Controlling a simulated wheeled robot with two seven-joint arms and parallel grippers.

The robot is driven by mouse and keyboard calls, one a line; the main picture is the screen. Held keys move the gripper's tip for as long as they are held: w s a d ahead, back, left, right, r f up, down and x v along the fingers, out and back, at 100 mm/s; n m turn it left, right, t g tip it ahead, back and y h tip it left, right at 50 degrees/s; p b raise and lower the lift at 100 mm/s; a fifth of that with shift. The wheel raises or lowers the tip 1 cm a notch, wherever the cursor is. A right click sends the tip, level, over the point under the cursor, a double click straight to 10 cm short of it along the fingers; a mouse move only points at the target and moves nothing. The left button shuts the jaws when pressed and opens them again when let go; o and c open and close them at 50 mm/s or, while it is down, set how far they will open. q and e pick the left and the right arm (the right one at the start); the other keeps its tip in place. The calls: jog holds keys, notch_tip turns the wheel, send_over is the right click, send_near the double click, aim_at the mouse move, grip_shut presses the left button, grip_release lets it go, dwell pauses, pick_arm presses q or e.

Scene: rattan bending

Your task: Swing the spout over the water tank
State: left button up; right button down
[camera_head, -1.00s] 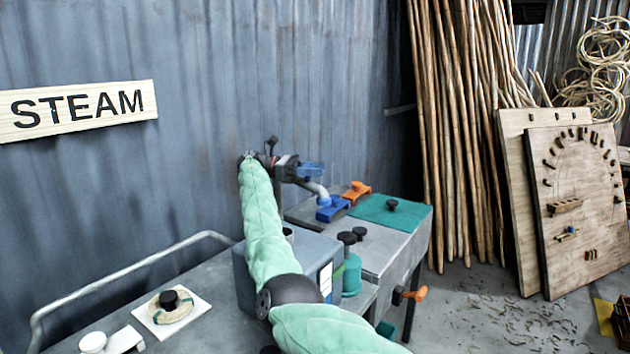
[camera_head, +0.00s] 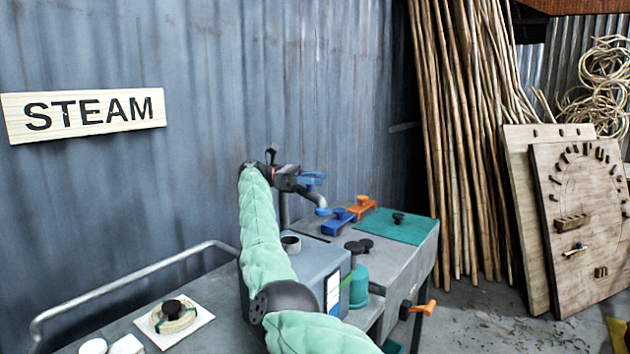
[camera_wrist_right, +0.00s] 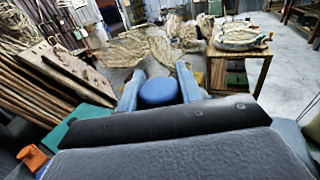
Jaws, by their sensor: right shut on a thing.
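My right gripper (camera_head: 312,180) is at the spout (camera_head: 311,197), a bent grey pipe on an upright post near the wall, with a pale blue tip. In the right wrist view its blue fingers (camera_wrist_right: 160,92) are shut on either side of a round blue knob (camera_wrist_right: 158,93). The spout's tip hangs to the right of the grey water tank's round filler opening (camera_head: 291,243), beside a blue clamp. The grey tank (camera_head: 312,266) has a white gauge strip on its front and is partly hidden by my right arm. My left gripper is not in view.
A blue clamp (camera_head: 338,222) and an orange clamp (camera_head: 362,207) sit by a teal cloth (camera_head: 396,226) on the grey box. A teal bottle (camera_head: 359,287) stands by the tank. A metal rail (camera_head: 130,278) edges the bench. Poles and a peg board (camera_head: 580,225) stand at right.

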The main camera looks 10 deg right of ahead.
jog(key=shift+f, duration=0.25)
jog(key=c, duration=0.9)
grip_release()
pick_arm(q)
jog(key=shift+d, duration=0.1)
pick_arm(e)
jog(key=shift+d, duration=0.1)
jog(key=shift+r, duration=0.1)
jog(key=shift+r+b, duration=0.6)
jog(key=shift+r, duration=1.3)
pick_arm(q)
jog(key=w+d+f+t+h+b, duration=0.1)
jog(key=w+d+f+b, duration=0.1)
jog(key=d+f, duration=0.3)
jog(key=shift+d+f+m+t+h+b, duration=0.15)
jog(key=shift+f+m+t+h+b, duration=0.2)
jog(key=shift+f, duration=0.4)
pick_arm(e)
jog(key=shift+s+d+r, duration=1.15)
jog(key=shift+s+d, duration=0.1)
jog(key=shift+d, duration=0.2)
jog(key=shift+s+d+r, duration=1.2)
jog(key=shift+s+d, duration=0.05)
jog(key=shift+d, duration=0.25)
jog(key=shift+s+d+r, duration=1.15)
jog(key=shift+s+d, duration=0.1)
jog(key=shift+d, duration=0.2)
